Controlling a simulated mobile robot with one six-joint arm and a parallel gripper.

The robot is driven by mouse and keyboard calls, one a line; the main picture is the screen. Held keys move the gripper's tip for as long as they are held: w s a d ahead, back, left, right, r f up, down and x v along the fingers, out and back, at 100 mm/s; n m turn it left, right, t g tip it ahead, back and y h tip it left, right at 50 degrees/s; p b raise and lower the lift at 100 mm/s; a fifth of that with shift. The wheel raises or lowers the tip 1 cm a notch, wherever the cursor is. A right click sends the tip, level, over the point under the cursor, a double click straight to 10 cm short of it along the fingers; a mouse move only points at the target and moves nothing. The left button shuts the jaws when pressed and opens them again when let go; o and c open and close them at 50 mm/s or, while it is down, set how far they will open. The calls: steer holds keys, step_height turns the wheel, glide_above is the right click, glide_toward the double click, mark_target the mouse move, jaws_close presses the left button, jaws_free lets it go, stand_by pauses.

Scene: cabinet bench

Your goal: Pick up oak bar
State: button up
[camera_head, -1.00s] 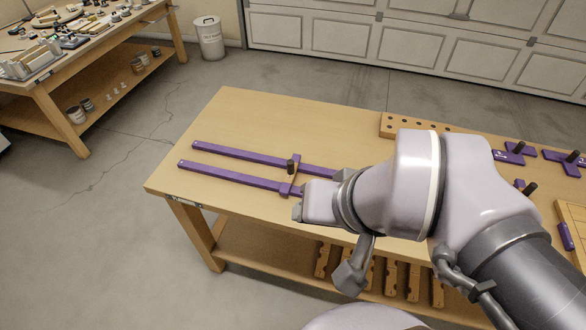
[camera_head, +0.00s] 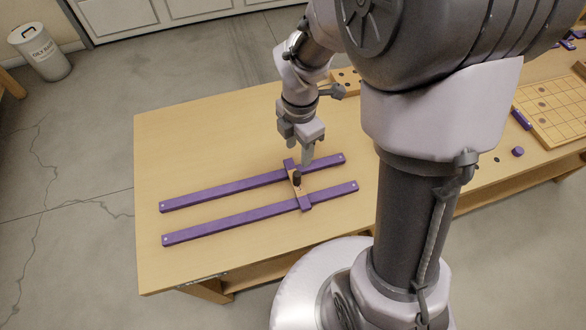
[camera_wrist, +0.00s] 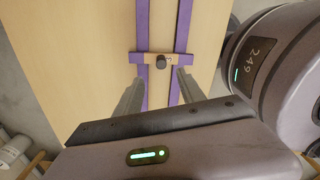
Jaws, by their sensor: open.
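The oak bar (camera_head: 301,191) lies crosswise over two long purple rails on the bench, with purple ends and a dark upright knob (camera_head: 297,178) at its middle. In the wrist view the oak bar (camera_wrist: 149,58) shows with a small dark mark beside the knob. My gripper (camera_head: 306,155) points down, just behind and above the bar. In the wrist view its two fingers (camera_wrist: 160,87) are spread, with nothing between them, and the knob lies ahead of the gap. I cannot tell the exact height of the fingertips above the bar.
The purple rails (camera_head: 225,188) run left to right on the bench top (camera_head: 180,130). A wooden block with holes (camera_head: 346,78) stands behind my gripper. A gridded board (camera_head: 555,110) and a small purple disc (camera_head: 517,151) are at right. The bench's left part is clear.

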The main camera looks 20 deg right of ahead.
steer(key=b, duration=0.2)
glide_above(296, 174)
steer(key=f, duration=0.6)
steer(key=shift+w+d+f, duration=0.1)
steer(key=shift+w+d, duration=0.05)
steer(key=shift+d, duration=0.2)
steer(key=f+b, duration=0.1)
steer(key=f, duration=0.1)
steer(key=f+b, duration=0.2)
steer(key=f, duration=0.1)
steer(key=shift+a+f+b, duration=0.3)
steer(key=shift+r, duration=0.15)
steer(key=shift+c, duration=0.2)
jaws_close()
